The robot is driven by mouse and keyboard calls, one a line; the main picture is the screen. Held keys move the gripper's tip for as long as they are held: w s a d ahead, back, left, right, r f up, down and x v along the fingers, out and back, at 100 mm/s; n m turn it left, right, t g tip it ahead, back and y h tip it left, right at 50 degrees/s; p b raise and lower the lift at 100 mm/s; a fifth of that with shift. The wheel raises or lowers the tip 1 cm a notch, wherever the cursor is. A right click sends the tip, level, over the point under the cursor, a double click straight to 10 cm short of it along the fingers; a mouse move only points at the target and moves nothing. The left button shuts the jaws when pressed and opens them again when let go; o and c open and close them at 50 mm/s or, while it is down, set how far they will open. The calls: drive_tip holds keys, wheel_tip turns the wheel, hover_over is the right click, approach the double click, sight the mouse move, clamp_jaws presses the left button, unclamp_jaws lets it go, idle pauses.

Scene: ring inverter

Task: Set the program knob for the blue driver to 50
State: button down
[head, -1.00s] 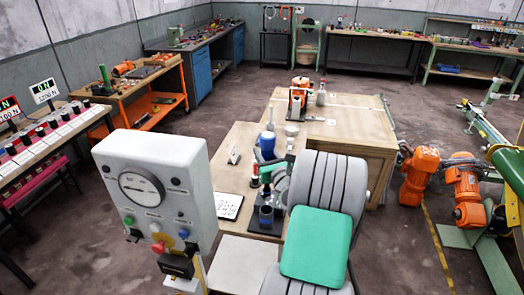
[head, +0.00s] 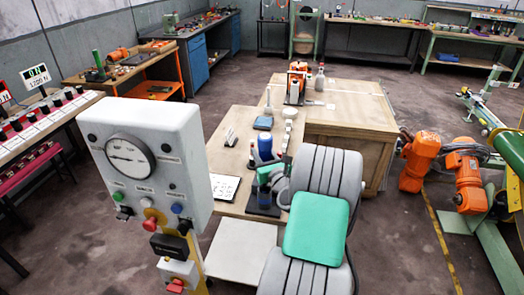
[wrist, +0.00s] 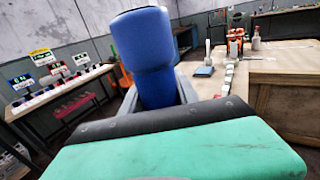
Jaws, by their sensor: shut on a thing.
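My gripper (wrist: 160,98) is shut on the blue driver (wrist: 147,45), a thick blue body standing upright between grey fingers in the wrist view. In the head view the driver (head: 265,148) shows beyond my grey and green arm, over the wooden bench. The fingertips are mostly hidden there by my arm. A row of black and red knobs (head: 45,108) sits on a white strip on the left table, well away from my gripper. Small displays stand behind it in the wrist view, including one with a blue frame (wrist: 20,83). The knob markings are too small to read.
A grey control panel (head: 150,165) with a round gauge and several buttons stands close at front left. The wooden bench (head: 345,112) carries an orange device (head: 297,82) and bottles. Orange robot arms (head: 420,160) stand at right.

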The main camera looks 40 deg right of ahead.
drive_tip(key=shift+f+b, duration=1.95)
drive_tip(key=shift+f, duration=1.25)
drive_tip(key=c, duration=0.8)
unclamp_jaws()
drive_tip(key=shift+f, duration=0.1)
